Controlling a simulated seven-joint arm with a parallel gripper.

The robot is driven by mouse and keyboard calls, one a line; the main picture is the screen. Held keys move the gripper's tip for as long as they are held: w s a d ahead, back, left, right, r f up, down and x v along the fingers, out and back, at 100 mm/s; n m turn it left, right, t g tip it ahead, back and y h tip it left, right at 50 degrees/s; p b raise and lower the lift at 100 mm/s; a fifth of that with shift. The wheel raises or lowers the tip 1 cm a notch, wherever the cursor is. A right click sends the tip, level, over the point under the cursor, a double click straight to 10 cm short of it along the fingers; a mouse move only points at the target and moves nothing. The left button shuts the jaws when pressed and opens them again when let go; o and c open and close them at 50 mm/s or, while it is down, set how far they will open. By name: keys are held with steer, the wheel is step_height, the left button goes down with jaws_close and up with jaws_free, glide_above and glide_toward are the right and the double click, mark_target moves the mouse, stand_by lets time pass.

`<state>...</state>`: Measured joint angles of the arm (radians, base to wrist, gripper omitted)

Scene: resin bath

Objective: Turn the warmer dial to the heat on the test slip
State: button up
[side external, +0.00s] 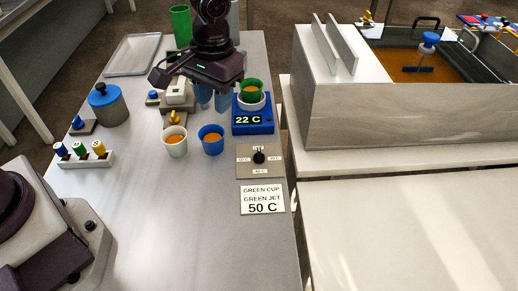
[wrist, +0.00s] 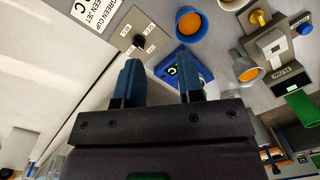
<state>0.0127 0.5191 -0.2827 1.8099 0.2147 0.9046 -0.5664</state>
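The warmer dial is a black knob (side external: 259,157) on a tan plate (side external: 245,172) with small temperature labels around it, too small to read surely. The knob also shows in the wrist view (wrist: 139,40). The test slip (side external: 262,199) lies in front of the plate and reads "GREEN CUP, GREEN JET, 50 C". The blue warmer (side external: 241,112) behind the plate displays 22 C and carries a green cup (side external: 251,84) in a white ring. My gripper (side external: 212,98) is open and empty, with blue fingers apart, left of the warmer and above the table. The open fingers also show in the wrist view (wrist: 160,84).
A white cup (side external: 175,146) and a blue cup (side external: 211,144) with orange liquid stand left of the dial plate. A jet rack (side external: 84,160), blue-lidded pot (side external: 107,108) and tray (side external: 133,55) are further left. The resin bath (side external: 395,110) is at right.

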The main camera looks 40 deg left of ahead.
mark_target(259, 150)
steer(key=w+d+f+n, duration=0.4)
steer(key=w+f+n, duration=0.1)
steer(key=w+n, duration=0.25)
steer(key=shift+t+h, duration=0.3)
step_height(259, 150, down, 13)
steer(key=shift+w, duration=0.15)
steer(key=c, duration=0.6)
